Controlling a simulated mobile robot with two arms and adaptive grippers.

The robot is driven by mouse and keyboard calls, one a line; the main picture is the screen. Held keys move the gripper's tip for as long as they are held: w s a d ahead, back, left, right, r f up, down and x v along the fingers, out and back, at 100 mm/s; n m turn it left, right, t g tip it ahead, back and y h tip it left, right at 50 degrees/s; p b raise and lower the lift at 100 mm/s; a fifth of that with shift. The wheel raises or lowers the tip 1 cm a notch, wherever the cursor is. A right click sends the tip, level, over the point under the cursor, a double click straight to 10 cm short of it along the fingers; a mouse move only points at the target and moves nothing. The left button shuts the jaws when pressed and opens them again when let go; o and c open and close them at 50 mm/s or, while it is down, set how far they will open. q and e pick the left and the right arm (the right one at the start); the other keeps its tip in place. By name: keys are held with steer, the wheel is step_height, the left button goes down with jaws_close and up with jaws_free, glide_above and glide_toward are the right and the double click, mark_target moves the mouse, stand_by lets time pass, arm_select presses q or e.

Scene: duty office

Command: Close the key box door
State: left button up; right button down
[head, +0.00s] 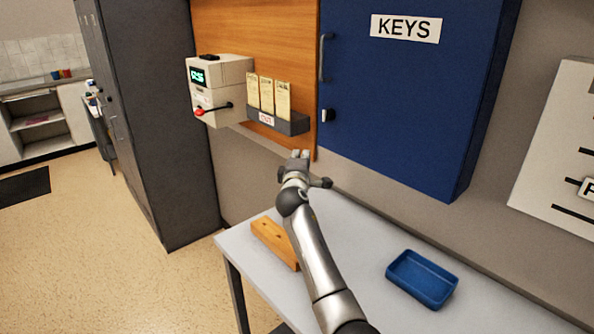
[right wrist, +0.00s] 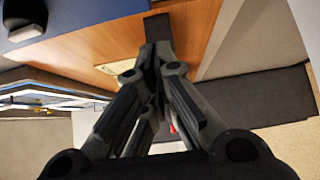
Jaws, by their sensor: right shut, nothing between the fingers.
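The blue key box (head: 420,110) hangs on the wall at the upper right of the head view, with a white KEYS label (head: 406,28) on its door. The door's front faces me, with a grey handle (head: 325,57) and a small latch (head: 328,115) along its left edge. I see no gap at that edge, but cannot tell for sure whether the door is fully shut. My right gripper (head: 299,156) is shut and empty, below and left of the box and apart from it. In the right wrist view its fingers (right wrist: 157,48) are together. My left gripper is out of view.
A card rack (head: 285,124) and a beige time clock (head: 220,90) are on the wood panel left of the box. Below, a light table (head: 355,245) holds a wooden block (head: 272,240) and a blue tray (head: 424,298). A dark cabinet (head: 155,120) stands at left.

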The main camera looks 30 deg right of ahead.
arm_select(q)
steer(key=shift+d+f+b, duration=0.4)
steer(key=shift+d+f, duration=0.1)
arm_select(e)
steer(key=v, duration=0.7)
steer(key=shift+a+r, duration=0.25)
steer(key=shift+a, duration=0.1)
